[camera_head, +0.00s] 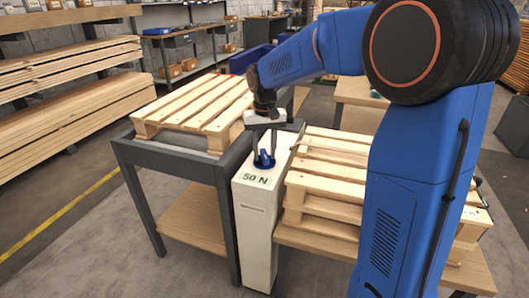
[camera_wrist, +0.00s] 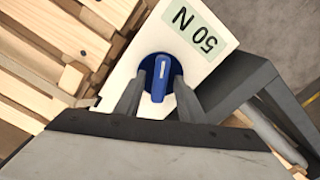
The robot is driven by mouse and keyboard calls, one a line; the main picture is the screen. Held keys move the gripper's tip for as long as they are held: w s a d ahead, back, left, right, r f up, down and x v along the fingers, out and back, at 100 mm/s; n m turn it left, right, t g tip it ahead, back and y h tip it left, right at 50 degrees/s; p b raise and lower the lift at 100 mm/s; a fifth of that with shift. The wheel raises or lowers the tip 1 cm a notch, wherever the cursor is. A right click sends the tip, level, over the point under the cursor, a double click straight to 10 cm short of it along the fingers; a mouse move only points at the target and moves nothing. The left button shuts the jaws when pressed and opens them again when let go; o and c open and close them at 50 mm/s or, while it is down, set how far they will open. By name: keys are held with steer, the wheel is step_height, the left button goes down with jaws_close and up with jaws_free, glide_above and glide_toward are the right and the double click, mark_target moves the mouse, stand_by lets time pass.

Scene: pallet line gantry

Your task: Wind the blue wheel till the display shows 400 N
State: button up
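The blue wheel (camera_head: 264,161) sits on top of a narrow white post (camera_head: 258,225). In the wrist view the wheel (camera_wrist: 160,72) is a round blue knob with a raised bar and a pale mark. The display (camera_head: 256,179) in front of it reads 50 N; it also shows upside down in the wrist view (camera_wrist: 195,30). My gripper (camera_head: 263,152) points down over the wheel. In the wrist view its two fingers (camera_wrist: 159,88) stand on either side of the wheel's bar, with gaps showing, so it looks open. Whether the fingertips touch the wheel's rim is hard to tell.
A wooden pallet (camera_head: 205,103) lies on a grey-framed table (camera_head: 185,160) left of the post. Stacked pallets (camera_head: 325,185) stand close on the right. Timber stacks (camera_head: 75,120) line the left wall. The floor in front of the post is clear.

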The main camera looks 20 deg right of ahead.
mark_target(265, 153)
stand_by(0.3)
step_height(265, 153, up, 17)
steer(key=shift+r, duration=0.15)
stand_by(0.5)
steer(key=shift+s, duration=0.1)
steer(key=s+d+f+t, duration=0.1)
steer(key=s+f, duration=0.4)
steer(key=s, duration=0.6)
steer(key=s+d+f+t, duration=0.2)
steer(key=s+f, duration=0.4)
steer(key=s, duration=0.5)
steer(key=s+d+f+n+t, duration=0.1)
steer(key=s+d+f, duration=0.3)
steer(key=s, duration=0.7)
steer(key=shift+s+f+t, duration=0.25)
steer(key=shift+f+t, duration=0.15)
steer(key=shift+f, duration=0.25)
